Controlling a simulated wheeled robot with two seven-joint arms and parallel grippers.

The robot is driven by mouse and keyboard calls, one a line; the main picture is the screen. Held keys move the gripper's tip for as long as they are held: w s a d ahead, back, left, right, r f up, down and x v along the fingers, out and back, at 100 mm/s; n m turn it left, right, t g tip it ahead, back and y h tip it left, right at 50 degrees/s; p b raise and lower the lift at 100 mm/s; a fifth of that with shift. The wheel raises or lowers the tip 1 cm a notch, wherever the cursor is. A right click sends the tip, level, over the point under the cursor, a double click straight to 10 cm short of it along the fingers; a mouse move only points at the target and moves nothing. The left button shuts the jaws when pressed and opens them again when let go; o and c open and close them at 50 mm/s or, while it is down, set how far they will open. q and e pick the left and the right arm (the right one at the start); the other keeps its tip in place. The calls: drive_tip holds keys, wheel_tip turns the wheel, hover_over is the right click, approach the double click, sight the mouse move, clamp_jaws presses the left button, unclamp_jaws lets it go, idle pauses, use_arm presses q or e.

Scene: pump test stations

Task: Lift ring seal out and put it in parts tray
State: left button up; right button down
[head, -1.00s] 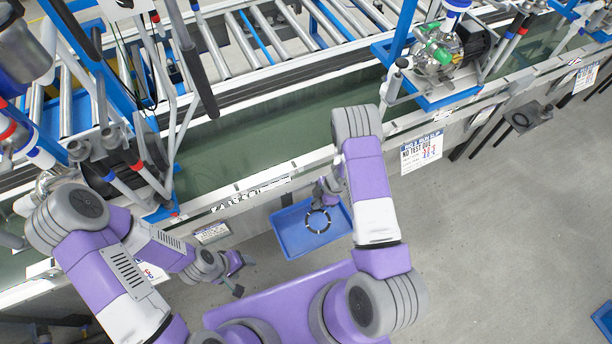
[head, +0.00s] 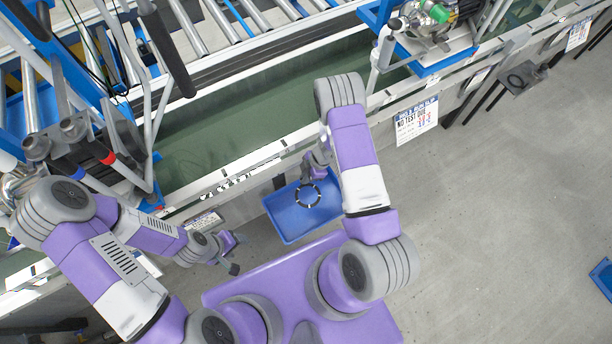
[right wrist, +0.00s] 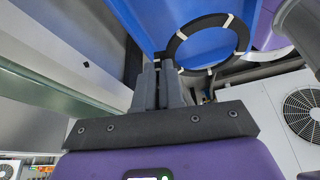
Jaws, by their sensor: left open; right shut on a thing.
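The ring seal (head: 308,206) is a black ring with several pale marks. My right gripper (head: 314,170) is shut on its edge and holds it over the blue parts tray (head: 290,224) in the head view. In the right wrist view the shut fingers (right wrist: 160,80) meet the near left edge of the ring seal (right wrist: 205,22), with the blue tray (right wrist: 168,12) behind it. I cannot tell the height of the ring above the tray floor. The tray looks otherwise empty. My left gripper (head: 238,253) is open and empty, left of the tray.
A conveyor edge with a green belt (head: 230,130) runs behind the tray. A pump stand (head: 430,60) is at the upper right, with a hanging paper tag (head: 415,120). Another station with posts and hoses is at the left. Grey floor (head: 500,230) is open at the right.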

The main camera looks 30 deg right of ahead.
wheel_tip(320, 180, down, 12)
drive_tip(key=b, duration=1)
drive_tip(key=shift+r+b, duration=0.15)
drive_tip(key=shift+b, duration=0.2)
drive_tip(key=c, duration=1.5)
unclamp_jaws()
drive_tip(key=shift+c, duration=0.2)
drive_tip(key=shift+r, duration=0.15)
drive_tip(key=shift+r+p, duration=3.7)
drive_tip(key=shift+p, duration=0.15)
